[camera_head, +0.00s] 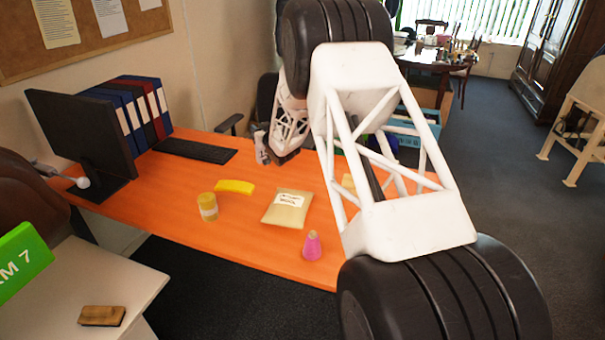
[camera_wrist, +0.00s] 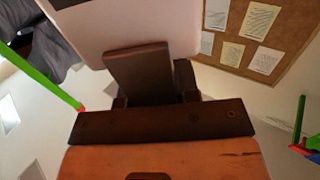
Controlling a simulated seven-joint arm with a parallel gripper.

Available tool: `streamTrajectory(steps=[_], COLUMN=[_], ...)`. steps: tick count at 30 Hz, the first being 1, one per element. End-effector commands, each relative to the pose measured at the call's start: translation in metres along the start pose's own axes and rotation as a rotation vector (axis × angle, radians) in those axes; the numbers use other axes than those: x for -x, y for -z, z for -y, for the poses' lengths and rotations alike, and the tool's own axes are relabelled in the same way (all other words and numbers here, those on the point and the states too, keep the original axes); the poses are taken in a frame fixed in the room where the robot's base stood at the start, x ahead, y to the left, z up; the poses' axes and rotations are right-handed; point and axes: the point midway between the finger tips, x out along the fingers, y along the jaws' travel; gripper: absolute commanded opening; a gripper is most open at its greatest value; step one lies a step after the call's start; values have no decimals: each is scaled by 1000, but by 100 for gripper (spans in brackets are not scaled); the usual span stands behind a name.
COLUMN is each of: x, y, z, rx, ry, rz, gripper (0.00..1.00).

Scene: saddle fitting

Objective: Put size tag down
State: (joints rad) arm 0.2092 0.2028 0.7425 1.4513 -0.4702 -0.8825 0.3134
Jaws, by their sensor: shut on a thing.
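My gripper (camera_head: 283,156) is low over the far edge of the orange desk, beyond my large white arm link. It is shut on a pale flat piece (camera_head: 262,148), which looks like the size tag. In the wrist view, a dark finger (camera_wrist: 140,75) lies against a pale plate (camera_wrist: 120,25), and the plate runs out of the top of the picture. No writing on it can be read. I cannot tell whether its lower edge touches the desk.
The orange desk (camera_head: 165,215) bears a yellow roll (camera_head: 208,207), a yellow piece (camera_head: 235,187), a tan packet (camera_head: 287,208), a pink cone (camera_head: 312,246), a keyboard (camera_head: 195,150), a monitor (camera_head: 85,140) and binders (camera_head: 130,110). My arm hides the right part.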

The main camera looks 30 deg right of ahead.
Motion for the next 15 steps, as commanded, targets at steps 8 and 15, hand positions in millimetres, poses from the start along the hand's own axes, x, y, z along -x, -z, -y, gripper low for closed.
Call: streamTrajectory(steps=[8, 15], x=[14, 27], y=[2, 3], z=[-97, -152], rx=[0, 1], ry=[-85, -132], rz=[-1, 0], gripper=[0, 0])
